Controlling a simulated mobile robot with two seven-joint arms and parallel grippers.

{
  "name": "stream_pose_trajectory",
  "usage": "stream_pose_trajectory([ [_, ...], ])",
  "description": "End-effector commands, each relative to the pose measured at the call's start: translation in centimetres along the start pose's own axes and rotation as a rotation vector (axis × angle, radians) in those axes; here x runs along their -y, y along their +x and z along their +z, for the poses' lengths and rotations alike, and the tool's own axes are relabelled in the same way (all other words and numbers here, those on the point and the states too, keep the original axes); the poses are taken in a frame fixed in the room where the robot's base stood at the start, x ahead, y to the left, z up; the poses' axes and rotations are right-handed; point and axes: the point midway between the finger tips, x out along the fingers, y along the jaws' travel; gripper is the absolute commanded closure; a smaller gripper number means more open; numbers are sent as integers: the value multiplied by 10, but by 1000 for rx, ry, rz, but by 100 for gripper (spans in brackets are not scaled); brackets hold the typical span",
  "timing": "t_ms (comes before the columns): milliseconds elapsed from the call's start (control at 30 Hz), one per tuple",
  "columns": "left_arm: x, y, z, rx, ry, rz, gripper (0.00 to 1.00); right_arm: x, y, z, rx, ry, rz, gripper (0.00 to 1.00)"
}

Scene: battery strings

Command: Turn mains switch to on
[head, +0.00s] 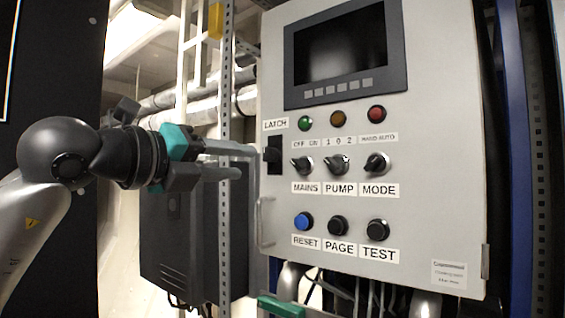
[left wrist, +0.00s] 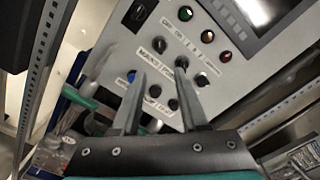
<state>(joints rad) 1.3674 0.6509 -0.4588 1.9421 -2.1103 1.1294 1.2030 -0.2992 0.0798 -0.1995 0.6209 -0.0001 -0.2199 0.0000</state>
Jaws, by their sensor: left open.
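The mains switch (head: 302,165) is a black rotary knob on the grey panel, under an OFF/ON label and above the MAINS label. Its pointer looks tilted to the left, toward OFF. It also shows in the left wrist view (left wrist: 158,44), beyond the fingertips. My left gripper (head: 247,161) is open and empty, left of the switch and apart from it. Its two fingers show in the left wrist view (left wrist: 161,74), pointing at the panel.
The pump switch (head: 338,164) and mode switch (head: 376,164) sit right of the mains switch. A black latch (head: 273,154) is close on its left. Lamps are above; the blue reset button (head: 303,221) and black buttons are below. A handle (head: 266,222) sticks out at the panel's left edge.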

Motion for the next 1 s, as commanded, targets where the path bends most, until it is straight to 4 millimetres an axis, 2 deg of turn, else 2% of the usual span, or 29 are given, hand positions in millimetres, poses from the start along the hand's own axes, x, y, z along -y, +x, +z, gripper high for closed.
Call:
stream_pose_trajectory([
  [400,3,84,1,-6,-4,-2,56,0,-35,-2,2,-1,0,100],
  [600,2,119,0,-5,-3,-2,56,0,-49,-3,2,-1,-1,100],
  [800,1,139,0,-4,-3,-2,56,-1,-57,-4,3,-1,-1,100],
  [1000,0,146,-1,-4,-2,-3,56,-1,-59,-4,3,-1,-1,100],
])
